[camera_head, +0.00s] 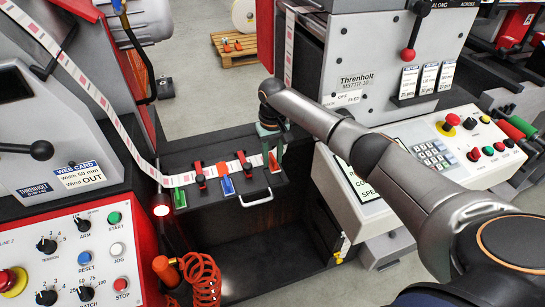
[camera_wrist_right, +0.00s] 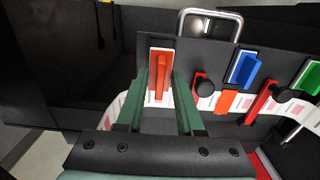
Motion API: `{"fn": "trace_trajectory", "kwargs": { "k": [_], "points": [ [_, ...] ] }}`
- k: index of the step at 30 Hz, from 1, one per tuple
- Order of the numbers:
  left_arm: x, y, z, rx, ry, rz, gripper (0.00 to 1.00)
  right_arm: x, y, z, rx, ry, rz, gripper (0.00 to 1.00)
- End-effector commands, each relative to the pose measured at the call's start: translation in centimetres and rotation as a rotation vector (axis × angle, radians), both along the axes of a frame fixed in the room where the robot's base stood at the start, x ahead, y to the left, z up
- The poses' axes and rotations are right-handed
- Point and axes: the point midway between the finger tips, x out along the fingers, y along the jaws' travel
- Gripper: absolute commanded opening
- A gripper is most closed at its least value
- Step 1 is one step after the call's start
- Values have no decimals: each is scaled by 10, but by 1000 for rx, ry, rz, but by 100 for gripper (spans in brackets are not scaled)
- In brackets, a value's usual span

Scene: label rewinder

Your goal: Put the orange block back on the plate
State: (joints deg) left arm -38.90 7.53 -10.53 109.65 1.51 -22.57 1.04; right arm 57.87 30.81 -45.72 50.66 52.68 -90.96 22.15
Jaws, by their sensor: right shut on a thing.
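The orange block (camera_wrist_right: 161,73) sits between the green fingers of my right gripper (camera_wrist_right: 164,84), over a white-bordered spot on the dark plate (camera_wrist_right: 205,63). The gripper is shut on it. Whether the block's back touches the plate is hidden. In the head view, the orange block (camera_head: 274,161) shows just below my right gripper (camera_head: 271,146), at the right end of the plate. A blue block (camera_wrist_right: 243,67) and a green block (camera_wrist_right: 309,78) sit on the same plate. My left gripper is not in view.
Two red clamps (camera_head: 199,175) (camera_head: 243,162) cross the label web (camera_head: 178,180); an orange piece (camera_head: 222,168) lies between them. A metal handle (camera_head: 256,199) projects from the plate. Machines flank both sides. A coiled red hose (camera_head: 202,279) hangs below left.

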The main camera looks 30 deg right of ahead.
Motion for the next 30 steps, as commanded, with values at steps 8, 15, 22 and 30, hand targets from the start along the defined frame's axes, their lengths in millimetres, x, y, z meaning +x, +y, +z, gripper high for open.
{"fn": "trace_trajectory", "kwargs": {
  "k": [8, 15, 22, 30],
  "points": [
    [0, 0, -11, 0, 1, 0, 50, 0, 0, -8, 0, 0, 0, 0],
    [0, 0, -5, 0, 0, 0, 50, -1, 0, -12, -1, 1, -1, 0],
    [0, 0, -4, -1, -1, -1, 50, 0, 0, -14, 0, 0, 0, 0],
    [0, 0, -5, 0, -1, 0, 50, 0, 0, -17, 0, 0, -1, 0]
  ]
}}
